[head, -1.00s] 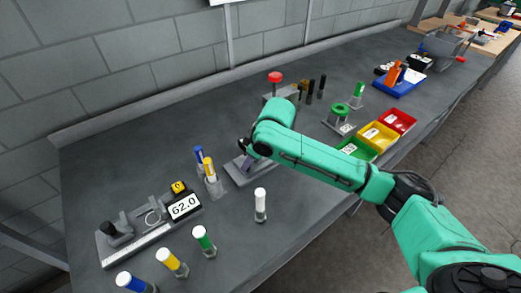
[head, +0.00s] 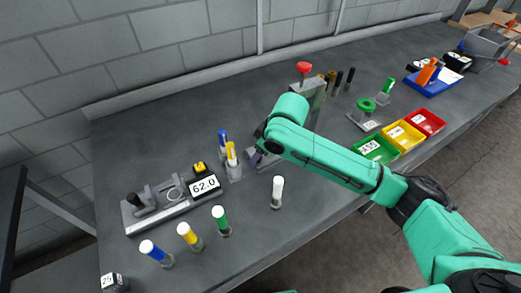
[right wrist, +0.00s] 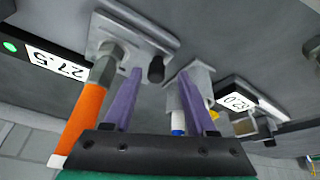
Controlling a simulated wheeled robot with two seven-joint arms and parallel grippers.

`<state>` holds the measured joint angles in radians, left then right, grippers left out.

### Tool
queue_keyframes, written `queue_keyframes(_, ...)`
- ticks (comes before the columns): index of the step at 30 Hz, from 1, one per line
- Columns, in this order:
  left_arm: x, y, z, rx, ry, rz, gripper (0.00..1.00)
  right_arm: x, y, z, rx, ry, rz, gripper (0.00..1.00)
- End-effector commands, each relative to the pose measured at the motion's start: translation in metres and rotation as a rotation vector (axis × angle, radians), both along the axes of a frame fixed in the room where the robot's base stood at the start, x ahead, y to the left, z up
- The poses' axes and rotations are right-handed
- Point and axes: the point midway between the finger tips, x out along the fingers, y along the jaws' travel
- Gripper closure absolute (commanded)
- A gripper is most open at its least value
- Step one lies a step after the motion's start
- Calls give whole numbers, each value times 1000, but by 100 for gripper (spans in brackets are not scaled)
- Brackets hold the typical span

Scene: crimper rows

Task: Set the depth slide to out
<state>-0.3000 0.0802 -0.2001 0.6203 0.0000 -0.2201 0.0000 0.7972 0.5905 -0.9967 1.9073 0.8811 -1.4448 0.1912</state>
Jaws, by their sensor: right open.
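My right gripper (head: 257,154) is over the middle of the bench, just right of the pen cup. In the right wrist view its two purple fingers (right wrist: 159,88) are apart with nothing held between them. Beyond the fingertips, a grey plate (right wrist: 118,32) carries a short dark knob (right wrist: 156,69), which may be the depth slide. An orange handle (right wrist: 82,120) on a grey hub is at the left of that view, beside a display (right wrist: 56,62) reading 27.5. In the head view my right arm hides most of this device. My left gripper is not in view.
The pen cup (head: 234,173) stands close left of the gripper. Further left is a gauge with a 62.0 display (head: 204,185). White-capped (head: 278,190), green, yellow and blue posts stand in front. A red-topped press (head: 304,68) is behind; bins (head: 376,150) are right.

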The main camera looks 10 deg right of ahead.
Motion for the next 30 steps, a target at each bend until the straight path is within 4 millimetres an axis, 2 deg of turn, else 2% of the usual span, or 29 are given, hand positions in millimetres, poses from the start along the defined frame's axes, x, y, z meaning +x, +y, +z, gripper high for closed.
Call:
queue_keyframes(5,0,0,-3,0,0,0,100,-6,-6,23,1,-5,1,43)
queue_keyframes(12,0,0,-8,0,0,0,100,-26,-24,90,1,-8,1,43)
queue_keyframes(15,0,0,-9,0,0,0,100,-34,-30,113,0,-8,2,43)
queue_keyframes(18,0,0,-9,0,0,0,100,-38,-34,127,0,-4,1,43)
queue_keyframes(21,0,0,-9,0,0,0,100,-41,-36,134,-1,-4,2,43)
queue_keyframes(30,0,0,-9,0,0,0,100,-41,-36,134,0,-2,2,43)
